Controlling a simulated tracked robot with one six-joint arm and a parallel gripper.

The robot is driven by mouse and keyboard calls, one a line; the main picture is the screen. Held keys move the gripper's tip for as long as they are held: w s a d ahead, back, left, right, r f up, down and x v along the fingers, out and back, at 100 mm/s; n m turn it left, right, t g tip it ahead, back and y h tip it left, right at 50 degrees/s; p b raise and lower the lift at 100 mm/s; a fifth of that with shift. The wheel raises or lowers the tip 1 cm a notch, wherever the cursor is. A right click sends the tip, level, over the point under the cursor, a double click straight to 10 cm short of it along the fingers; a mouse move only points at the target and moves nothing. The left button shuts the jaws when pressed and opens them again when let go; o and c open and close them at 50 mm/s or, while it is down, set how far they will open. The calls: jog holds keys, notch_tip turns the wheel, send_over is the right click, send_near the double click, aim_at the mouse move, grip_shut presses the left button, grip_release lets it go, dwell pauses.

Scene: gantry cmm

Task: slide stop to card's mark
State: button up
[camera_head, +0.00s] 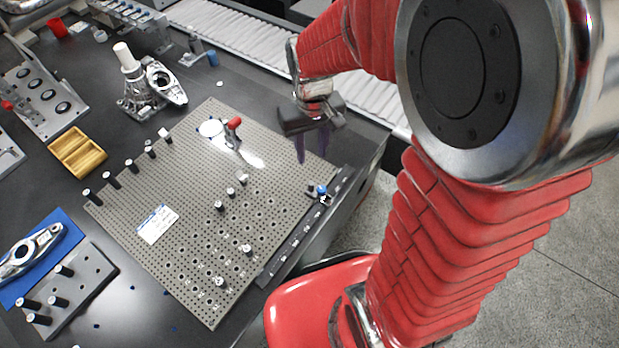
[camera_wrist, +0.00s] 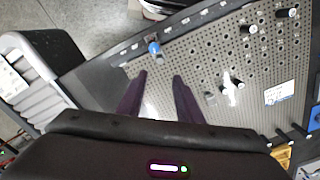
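The stop, with a blue knob (camera_head: 321,190), sits near the upper right end of a dark marked rail (camera_head: 292,248) along the plate's right edge. The stop's blue knob also shows in the wrist view (camera_wrist: 154,48), just beyond my fingertips. A white card with blue print (camera_head: 157,224) lies on the perforated plate; it also shows at the right of the wrist view (camera_wrist: 279,92). Its writing is too small to read. My gripper (camera_head: 313,158) is above the plate's upper right corner, fingers pointing down. In the wrist view its two purple fingers (camera_wrist: 160,76) are apart with nothing between them.
The grey perforated plate (camera_head: 190,190) carries several black pins with light tops and a red-handled clamp (camera_head: 233,123). A yellow tray (camera_head: 77,152) and a grey pin block (camera_head: 75,290) stand to the left. A white roller conveyor (camera_head: 235,35) runs behind.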

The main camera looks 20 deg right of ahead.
aim_at(311, 183)
notch_tip(311, 183, down, 13)
jog(key=shift+f, duration=0.1)
dwell(0.7)
jog(key=shift+c, duration=0.5)
grip_shut()
